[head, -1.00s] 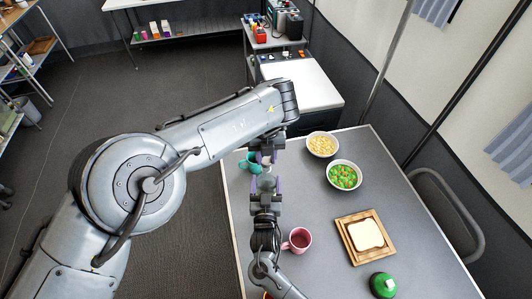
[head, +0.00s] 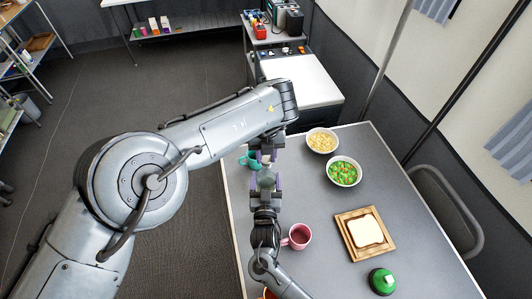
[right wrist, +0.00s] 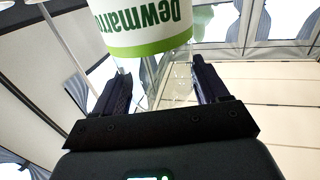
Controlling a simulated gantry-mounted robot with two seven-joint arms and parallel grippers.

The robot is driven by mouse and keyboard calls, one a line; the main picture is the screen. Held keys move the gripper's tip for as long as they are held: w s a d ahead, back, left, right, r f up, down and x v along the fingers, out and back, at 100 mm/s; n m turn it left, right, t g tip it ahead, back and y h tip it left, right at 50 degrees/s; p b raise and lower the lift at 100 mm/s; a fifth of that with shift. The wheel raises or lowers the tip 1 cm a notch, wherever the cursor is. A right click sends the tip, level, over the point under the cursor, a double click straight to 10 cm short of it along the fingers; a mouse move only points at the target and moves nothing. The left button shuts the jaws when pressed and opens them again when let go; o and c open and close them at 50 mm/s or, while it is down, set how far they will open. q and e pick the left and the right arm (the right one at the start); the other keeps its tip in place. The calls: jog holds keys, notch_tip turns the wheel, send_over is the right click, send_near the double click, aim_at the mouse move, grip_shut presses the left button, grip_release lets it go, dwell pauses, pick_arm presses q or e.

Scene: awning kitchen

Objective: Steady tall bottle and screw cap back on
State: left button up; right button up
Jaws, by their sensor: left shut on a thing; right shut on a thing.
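The tall bottle (right wrist: 145,22) is clear, with a white and green label whose lettering appears upside down in the right wrist view. Its clear part lies between the fingers of my right gripper (right wrist: 168,85), which is shut on it. In the head view my right gripper (head: 266,181) comes up from below, close to the left gripper. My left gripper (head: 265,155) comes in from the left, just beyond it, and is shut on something. What it holds is mostly hidden; only a small pale patch shows between the fingers. I cannot make out the cap.
The grey table (head: 310,215) holds a teal mug (head: 246,161) left of the grippers and a pink mug (head: 299,236) beside my right arm.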

pick_arm(q)
jog(key=shift+f, duration=0.35)
